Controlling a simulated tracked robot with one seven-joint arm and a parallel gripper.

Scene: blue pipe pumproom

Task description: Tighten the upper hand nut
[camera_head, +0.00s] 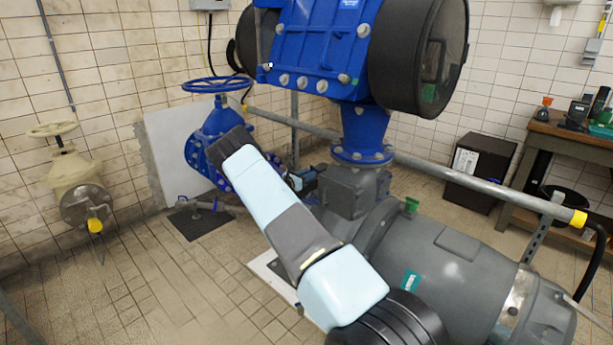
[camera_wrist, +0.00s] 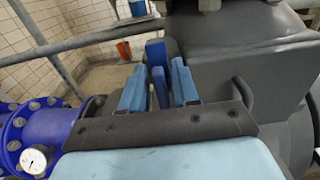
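In the wrist view my gripper (camera_wrist: 158,84) has its two light-blue fingers apart, pointing away from the camera beside a grey casing (camera_wrist: 225,45). Darker blue upright pieces (camera_wrist: 155,52) show between and just beyond the fingers. They may be a hand nut, but I cannot tell for sure, nor whether the fingers touch them. In the head view my gripper (camera_head: 303,180) is small and partly hidden behind my light-blue and black arm, left of the grey casing (camera_head: 352,190) under the blue valve. No upper hand nut can be clearly made out there.
A large blue actuator (camera_head: 315,45) stands above the grey pump body (camera_head: 450,265). A blue handwheel valve (camera_head: 215,125) is behind my arm. A grey rail (camera_head: 450,172) crosses behind. In the wrist view, a blue flange (camera_wrist: 20,130) with a gauge (camera_wrist: 33,160) is at left.

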